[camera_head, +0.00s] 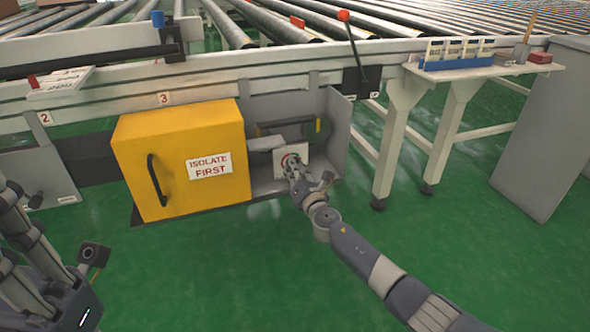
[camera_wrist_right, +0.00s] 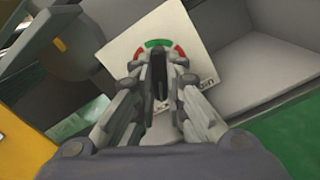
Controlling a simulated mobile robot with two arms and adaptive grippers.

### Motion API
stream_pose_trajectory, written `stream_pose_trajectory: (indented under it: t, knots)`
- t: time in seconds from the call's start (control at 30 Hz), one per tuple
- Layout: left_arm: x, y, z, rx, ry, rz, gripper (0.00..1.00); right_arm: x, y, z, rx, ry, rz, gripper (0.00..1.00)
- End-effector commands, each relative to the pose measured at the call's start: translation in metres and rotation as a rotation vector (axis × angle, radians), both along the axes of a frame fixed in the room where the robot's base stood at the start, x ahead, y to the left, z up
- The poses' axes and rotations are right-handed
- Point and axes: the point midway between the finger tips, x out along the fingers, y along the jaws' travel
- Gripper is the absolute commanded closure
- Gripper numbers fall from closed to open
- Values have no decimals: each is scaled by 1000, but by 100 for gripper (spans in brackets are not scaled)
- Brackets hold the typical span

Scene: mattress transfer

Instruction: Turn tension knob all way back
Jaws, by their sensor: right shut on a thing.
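The tension knob (camera_wrist_right: 158,74) is a dark shape between my right fingers, largely hidden by them. Its white plate (camera_wrist_right: 128,46) carries a dial with a green arc between red arcs. In the head view the plate (camera_head: 303,151) sits inside an open grey recess beside the yellow cover. My right gripper (camera_head: 293,170) reaches up to the dial and is shut on the knob; it also shows in the wrist view (camera_wrist_right: 160,62). The knob's pointer direction is hidden. My left gripper (camera_head: 22,225) is at the left edge, away from the dial, its finger opening unclear.
The yellow cover (camera_head: 145,128) marked "ISOLATE FIRST" stands left of the recess. A red-topped lever (camera_head: 352,50) rises above it on the conveyor frame. A shelf (camera_head: 480,72) on white legs and a grey cabinet (camera_head: 548,130) stand to the right. Green floor in front is clear.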

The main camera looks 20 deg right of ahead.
Motion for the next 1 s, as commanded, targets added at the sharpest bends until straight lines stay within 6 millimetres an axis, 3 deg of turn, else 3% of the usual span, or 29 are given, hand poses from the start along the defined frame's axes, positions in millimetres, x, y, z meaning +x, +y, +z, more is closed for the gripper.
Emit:
stream_pose_trajectory:
  t: [0.2,0.23,0.3,0.77,1.0]
  knots:
    - [0,0,0,0,0,0,82,0,1,0,-6,-1,3,100]
    - [0,0,0,0,0,0,82,0,1,0,-6,-1,3,82]
    - [0,0,1,-1,-2,0,82,0,1,0,-5,-1,3,68]
    - [-2,1,4,-4,-11,0,82,-2,-1,0,-2,0,0,68]
    - [-1,0,3,-1,-8,0,82,-24,-1,-1,-3,-1,1,68]
